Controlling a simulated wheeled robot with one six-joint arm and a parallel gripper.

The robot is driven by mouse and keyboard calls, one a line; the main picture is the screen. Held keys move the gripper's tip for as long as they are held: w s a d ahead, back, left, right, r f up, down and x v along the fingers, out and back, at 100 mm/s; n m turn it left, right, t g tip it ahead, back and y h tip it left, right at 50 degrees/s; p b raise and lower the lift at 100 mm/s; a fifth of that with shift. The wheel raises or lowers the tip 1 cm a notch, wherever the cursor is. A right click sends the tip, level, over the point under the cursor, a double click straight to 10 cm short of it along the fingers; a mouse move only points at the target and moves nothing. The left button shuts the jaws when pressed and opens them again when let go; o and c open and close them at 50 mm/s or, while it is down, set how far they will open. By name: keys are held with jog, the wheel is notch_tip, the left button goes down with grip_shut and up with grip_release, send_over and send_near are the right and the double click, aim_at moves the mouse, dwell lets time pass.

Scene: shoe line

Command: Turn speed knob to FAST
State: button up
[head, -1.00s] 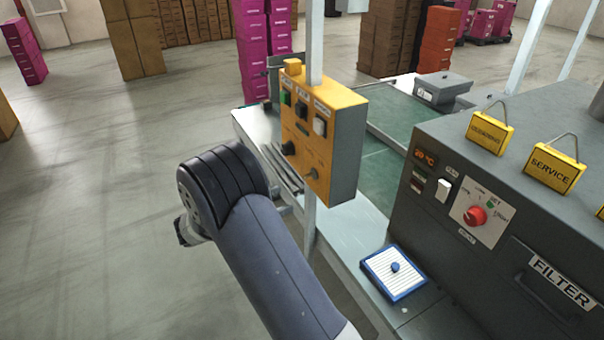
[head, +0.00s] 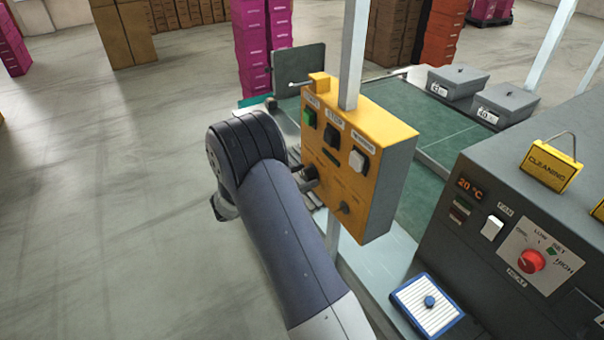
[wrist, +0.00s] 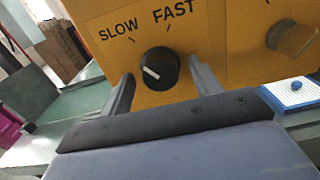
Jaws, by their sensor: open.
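The speed knob (wrist: 158,70) is black and round with a white pointer mark, on the yellow control box (head: 362,209). In the wrist view the pointer is turned toward the left, on the SLOW side; the FAST label is at its upper right. My gripper (wrist: 160,82) is open, with one finger on each side of the knob and gaps visible between them. Whether the fingers reach past the knob's face is hard to tell. In the head view the arm hides most of the gripper, and the knob (head: 309,174) shows just beside it.
Green, black and white switches are above, in the head view. A grey heater unit (head: 470,235) with a red dial stands at right. A blue-framed white pad (head: 408,297) lies on the bench.

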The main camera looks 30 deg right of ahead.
jog(key=shift+d, duration=0.15)
jog(key=shift+c, duration=0.3)
jog(key=c, duration=0.9)
jog(key=shift+c, duration=0.2)
jog(key=shift+f+m+b, duration=0.15)
jog(key=shift+m+b, duration=0.15)
jog(key=shift+b, duration=0.25)
jog(key=m+b, duration=1)
jog(key=b, duration=0.5)
jog(key=shift+f+m, duration=0.15)
jog(key=shift+m, duration=0.15)
jog(key=m+b, duration=0.2)
jog(key=b, duration=0.2)
jog(key=shift+r+m, duration=0.2)
jog(key=shift+m, duration=0.2)
